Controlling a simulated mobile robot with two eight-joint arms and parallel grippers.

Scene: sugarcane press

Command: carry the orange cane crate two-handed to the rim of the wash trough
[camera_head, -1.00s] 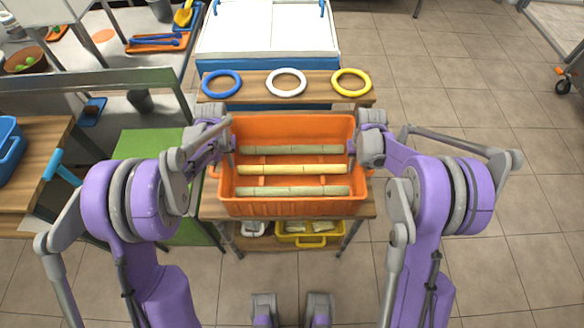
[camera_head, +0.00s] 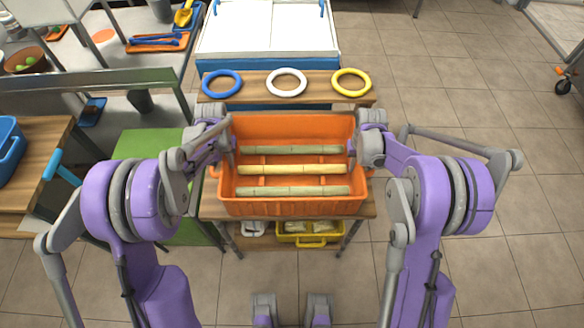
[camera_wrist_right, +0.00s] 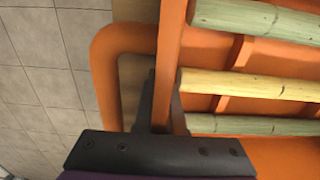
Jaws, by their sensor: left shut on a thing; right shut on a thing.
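The orange cane crate (camera_head: 292,208) stands on a small wooden table, level, with three cane lengths lying across inside it. Two canes are pale green and the middle one (camera_head: 292,169) is yellow. My left gripper (camera_head: 231,150) is shut on the crate's left side wall. My right gripper (camera_head: 353,150) is shut on the right side wall. In the right wrist view the right gripper's dark fingers (camera_wrist_right: 158,105) straddle the crate wall beside the orange loop handle (camera_wrist_right: 103,75). Which thing is the wash trough I cannot tell for sure; a steel-edged basin (camera_head: 118,80) lies at left.
A wooden shelf with blue, white (camera_head: 286,82) and yellow rings stands just behind the crate, with a white-topped blue chest (camera_head: 267,30) beyond. A yellow bin (camera_head: 310,238) sits under the table. A green panel (camera_head: 150,150) is at left. Tiled floor at right is free.

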